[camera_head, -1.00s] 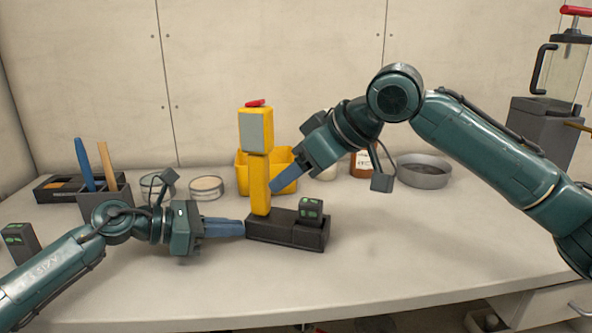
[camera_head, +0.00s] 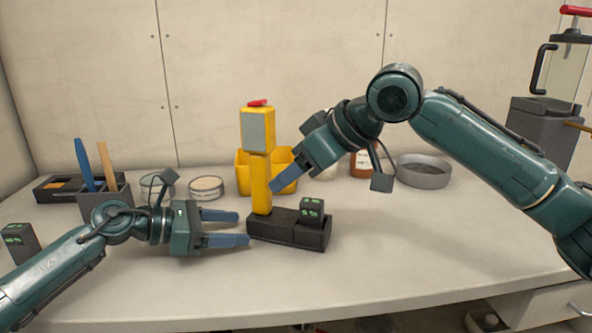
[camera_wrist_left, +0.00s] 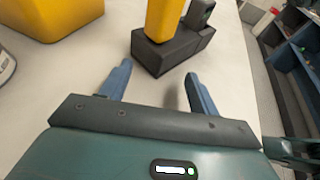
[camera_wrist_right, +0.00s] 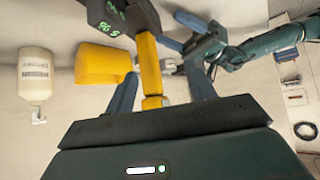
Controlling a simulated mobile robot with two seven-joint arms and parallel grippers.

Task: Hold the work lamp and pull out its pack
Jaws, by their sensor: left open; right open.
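The yellow work lamp (camera_head: 261,181) stands upright, with a grey panel on its head and a red piece on top. Its lower end meets the left part of a dark base (camera_head: 285,228). A small dark block with green marks (camera_head: 312,212) sits on the base's right part. My right gripper (camera_wrist_right: 160,90) is open, its fingers either side of the lamp's handle (camera_wrist_right: 150,65); contact cannot be told. My left gripper (camera_head: 242,228) is open and empty just left of the base. In the left wrist view, the base (camera_wrist_left: 172,52) lies just beyond its fingertips.
A yellow bin (camera_head: 243,172) stands behind the lamp. Another green-marked block (camera_head: 20,241) is at far left, near a dark holder (camera_head: 106,205) with two handles. A round grey pan (camera_head: 424,176) sits back right. The front of the table is clear.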

